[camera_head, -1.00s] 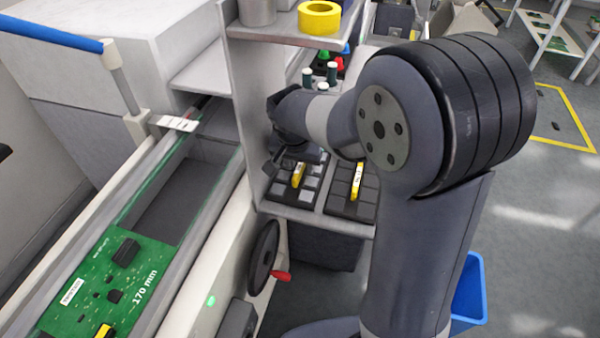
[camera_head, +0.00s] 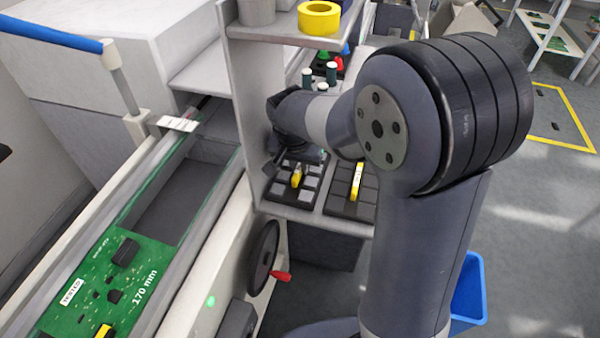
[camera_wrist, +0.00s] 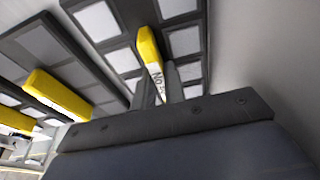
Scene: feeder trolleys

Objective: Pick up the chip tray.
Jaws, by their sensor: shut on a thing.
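The chip tray (camera_head: 280,189) is dark with pale grey cells and a yellow handle (camera_head: 297,176). It sits on the left of the grey shelf. In the wrist view its yellow handle (camera_wrist: 149,48) rises between grey cells and has a white label with dark lettering, partly hidden. My gripper (camera_wrist: 160,82) is shut on this handle, with a finger on each side of it. In the head view the wrist is right above the tray, and the fingertips are mostly hidden. The tray appears to rest on the shelf.
A similar tray (camera_head: 345,208) with a yellow handle (camera_head: 357,180) stands close on the right. A grey upright panel (camera_head: 240,110) is close on the left. Behind are green-and-white bottles (camera_head: 331,72), and yellow tape (camera_head: 319,18) lies on the upper shelf.

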